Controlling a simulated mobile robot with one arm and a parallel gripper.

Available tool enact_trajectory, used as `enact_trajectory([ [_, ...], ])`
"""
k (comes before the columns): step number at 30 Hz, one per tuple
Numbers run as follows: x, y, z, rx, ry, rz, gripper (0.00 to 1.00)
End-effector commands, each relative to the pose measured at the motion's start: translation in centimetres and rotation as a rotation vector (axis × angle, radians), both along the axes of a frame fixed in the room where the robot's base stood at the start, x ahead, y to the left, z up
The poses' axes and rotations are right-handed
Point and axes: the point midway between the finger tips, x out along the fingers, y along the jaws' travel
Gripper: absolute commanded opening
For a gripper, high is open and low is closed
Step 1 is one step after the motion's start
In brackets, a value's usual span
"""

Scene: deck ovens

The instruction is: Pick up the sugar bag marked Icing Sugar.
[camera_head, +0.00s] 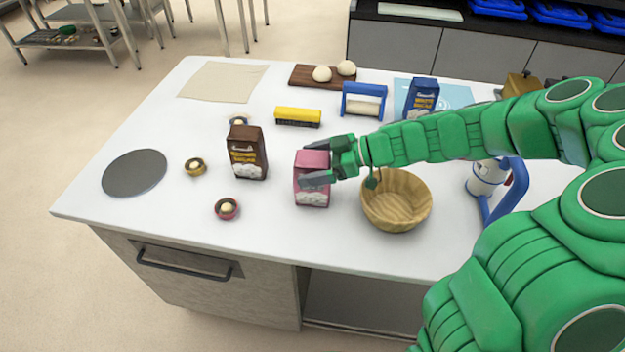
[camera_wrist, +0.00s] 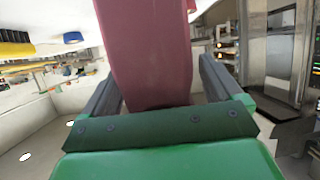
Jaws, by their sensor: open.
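A pink bag (camera_head: 312,196) stands upright on the white worktop, left of the wicker basket; its label is too small and too covered to read. My gripper (camera_head: 311,164) is open, reaching in from the right, with one finger on the far side of the pink bag and one on the near side. In the wrist view the pink bag (camera_wrist: 148,45) fills the space between the two fingers, with a gap visible at the right finger. A brown bag (camera_head: 247,153) stands to the left and a blue bag (camera_head: 421,99) at the back right; their printing is not clearly legible.
The wicker basket (camera_head: 397,203) sits close beside the pink bag, under my arm. A yellow brush (camera_head: 298,117), a blue-framed roller (camera_head: 363,101), small bowls (camera_head: 227,209) and a grey disc (camera_head: 134,173) lie around. The worktop in front of the pink bag is clear.

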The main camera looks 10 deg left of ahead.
Motion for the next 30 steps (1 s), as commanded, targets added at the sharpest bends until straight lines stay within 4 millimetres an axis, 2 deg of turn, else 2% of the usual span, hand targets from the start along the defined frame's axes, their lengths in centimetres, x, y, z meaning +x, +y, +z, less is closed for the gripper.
enact_trajectory([
  [4, 0.01, -0.01, 0.03, 0.000, 0.000, 0.000, 0.93],
  [22, -0.01, -0.02, 0.02, 0.000, 0.000, 0.000, 0.01],
  [30, -0.01, -0.01, 0.06, 0.001, 0.001, 0.000, 0.00],
])
